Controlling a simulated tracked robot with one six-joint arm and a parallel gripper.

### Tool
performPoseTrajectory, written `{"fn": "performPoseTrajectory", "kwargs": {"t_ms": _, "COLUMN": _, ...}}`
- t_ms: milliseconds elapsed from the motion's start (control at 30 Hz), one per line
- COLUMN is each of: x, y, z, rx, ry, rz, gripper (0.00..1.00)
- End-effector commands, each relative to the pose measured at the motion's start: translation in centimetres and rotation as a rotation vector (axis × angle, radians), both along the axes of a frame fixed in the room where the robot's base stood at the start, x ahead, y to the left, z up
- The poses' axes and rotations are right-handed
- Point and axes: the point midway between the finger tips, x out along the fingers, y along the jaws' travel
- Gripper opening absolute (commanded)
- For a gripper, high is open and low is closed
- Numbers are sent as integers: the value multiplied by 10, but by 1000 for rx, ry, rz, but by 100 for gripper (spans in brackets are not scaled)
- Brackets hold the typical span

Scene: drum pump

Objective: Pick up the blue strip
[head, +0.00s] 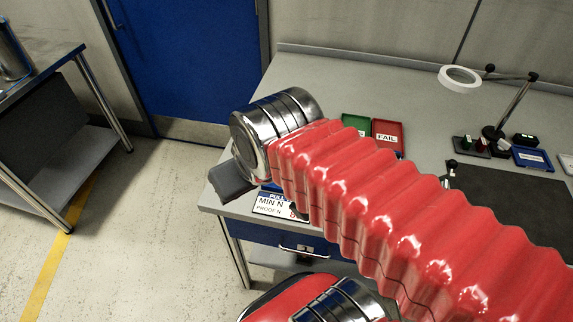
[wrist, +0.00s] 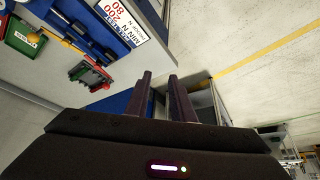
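I cannot pick out a separate blue strip for certain in either view. In the wrist view, a blue board (wrist: 82,20) with a white label (wrist: 122,22) reading "MIN N 200" and "PROOF N 80" lies on the bench at the upper left. Its label also shows in the head view (head: 270,206), partly behind my red arm. My gripper (wrist: 160,76) is open, with two dark fingers apart and nothing between them. In the head view my arm hides most of the gripper.
A green tray (head: 355,121) and a red FAIL tray (head: 387,136) lie behind my arm. A ring lamp (head: 460,78) and a dark mat (head: 510,200) are on the right. Open floor (head: 150,200) lies left of the bench.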

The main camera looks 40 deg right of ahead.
Motion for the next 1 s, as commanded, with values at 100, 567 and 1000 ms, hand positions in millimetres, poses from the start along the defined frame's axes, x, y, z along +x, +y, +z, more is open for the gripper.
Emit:
{"fn": "performPoseTrajectory", "kwargs": {"t_ms": 100, "x": 6, "y": -5, "z": 1, "rx": -18, "ry": 21, "rz": 19, "gripper": 22}}
{"fn": "performPoseTrajectory", "kwargs": {"t_ms": 567, "x": 53, "y": -53, "z": 9, "rx": -148, "ry": 196, "rz": 231, "gripper": 22}}
{"fn": "performPoseTrajectory", "kwargs": {"t_ms": 1000, "x": 96, "y": -124, "z": -3, "rx": -195, "ry": 366, "rz": 482, "gripper": 22}}
